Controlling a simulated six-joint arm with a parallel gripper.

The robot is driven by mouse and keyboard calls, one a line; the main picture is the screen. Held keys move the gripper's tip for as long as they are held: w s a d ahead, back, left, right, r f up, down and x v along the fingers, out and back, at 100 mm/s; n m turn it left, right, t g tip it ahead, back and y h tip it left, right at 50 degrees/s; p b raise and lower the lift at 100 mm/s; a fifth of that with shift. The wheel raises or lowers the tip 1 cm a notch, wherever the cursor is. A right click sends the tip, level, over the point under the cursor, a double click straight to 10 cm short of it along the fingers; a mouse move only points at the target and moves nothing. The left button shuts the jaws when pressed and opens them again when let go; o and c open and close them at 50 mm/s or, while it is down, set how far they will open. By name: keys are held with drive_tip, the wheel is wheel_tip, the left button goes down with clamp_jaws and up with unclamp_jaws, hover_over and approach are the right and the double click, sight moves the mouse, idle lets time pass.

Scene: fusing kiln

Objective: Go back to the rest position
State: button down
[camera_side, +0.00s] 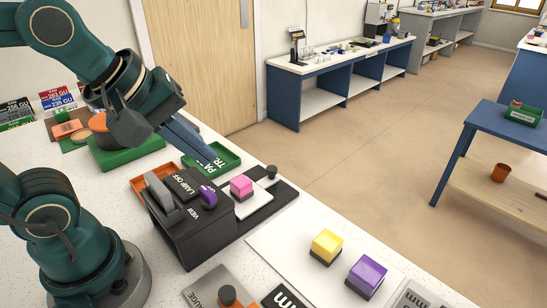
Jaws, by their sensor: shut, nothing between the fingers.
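My gripper (209,155) points down to the right, with its long blue-grey fingers shut and empty. The fingertips are in front of a green tray (229,157) marked with white letters, above the back of the black kiln unit (196,235). I cannot tell from this one view whether they touch anything. The unit carries a grey lever, a purple knob (208,196) and the words "LAMP OFF" and "VIEW".
A pink block (241,187) stands on a white plate beside the unit. A yellow block (326,246) and a purple block (366,277) stand on a white sheet at the front right. Printed cards stand at the left.

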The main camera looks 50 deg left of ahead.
drive_tip(key=s+m, duration=0.1)
drive_tip(key=m, duration=0.1)
drive_tip(key=s+f+m, duration=0.1)
drive_tip(key=m, duration=0.5)
drive_tip(key=shift+s+f, duration=0.35)
drive_tip(key=shift+s, duration=0.05)
drive_tip(key=m, duration=0.1)
drive_tip(key=f+m+g, duration=0.1)
drive_tip(key=m, duration=0.1)
drive_tip(key=shift+s+m, duration=0.3)
drive_tip(key=shift+s, duration=0.1)
drive_tip(key=shift+a+m, duration=0.1)
drive_tip(key=shift+m, duration=0.9)
